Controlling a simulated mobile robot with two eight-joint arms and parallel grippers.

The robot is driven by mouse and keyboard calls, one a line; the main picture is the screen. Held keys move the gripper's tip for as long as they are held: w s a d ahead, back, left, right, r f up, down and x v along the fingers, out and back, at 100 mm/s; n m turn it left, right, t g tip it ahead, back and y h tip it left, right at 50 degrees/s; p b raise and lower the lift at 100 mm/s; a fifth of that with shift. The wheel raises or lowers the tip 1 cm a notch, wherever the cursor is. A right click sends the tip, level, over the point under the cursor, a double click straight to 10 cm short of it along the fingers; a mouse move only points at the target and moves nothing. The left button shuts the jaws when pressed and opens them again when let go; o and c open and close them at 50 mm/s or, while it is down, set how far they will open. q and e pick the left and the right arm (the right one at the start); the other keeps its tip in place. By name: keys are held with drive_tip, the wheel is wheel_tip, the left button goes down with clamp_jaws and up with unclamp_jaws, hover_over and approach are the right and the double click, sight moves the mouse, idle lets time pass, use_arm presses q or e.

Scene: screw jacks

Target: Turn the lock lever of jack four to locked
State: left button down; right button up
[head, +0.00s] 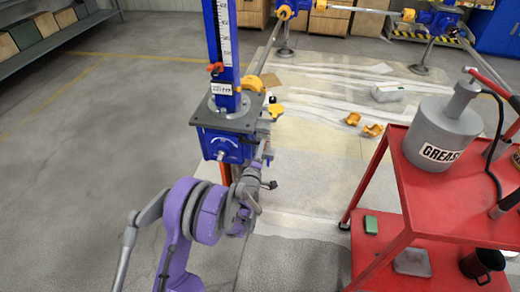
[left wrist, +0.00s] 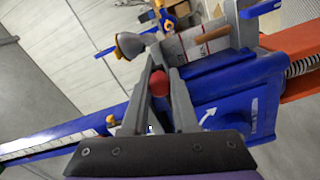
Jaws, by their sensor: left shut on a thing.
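The blue jack (head: 208,145) stands in the middle of the head view, with a grey top plate and a tall blue scaled column (head: 209,45). No jack number can be read. My left gripper (head: 264,152) is at the jack's right side. In the left wrist view, my left gripper (left wrist: 163,70) is shut on a red knob (left wrist: 159,84) beside the blue housing (left wrist: 235,95). It appears to be the lock lever's knob; the rest of the lever is hidden by the fingers. A white arrow (left wrist: 208,119) is marked on the housing. My right gripper is not in view.
A red cart (head: 425,205) with a grey grease pot (head: 440,132) stands to the right. Yellow parts (head: 372,130) lie on the pale floor mat behind. A shaft with yellow couplings (head: 362,10) crosses the back. The floor at left is clear.

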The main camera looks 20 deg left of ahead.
use_arm(q)
drive_tip(key=shift+r, duration=0.15)
drive_tip(key=c, duration=0.7)
unclamp_jaws()
drive_tip(key=v, duration=1.1)
drive_tip(key=shift+w+d, duration=0.1)
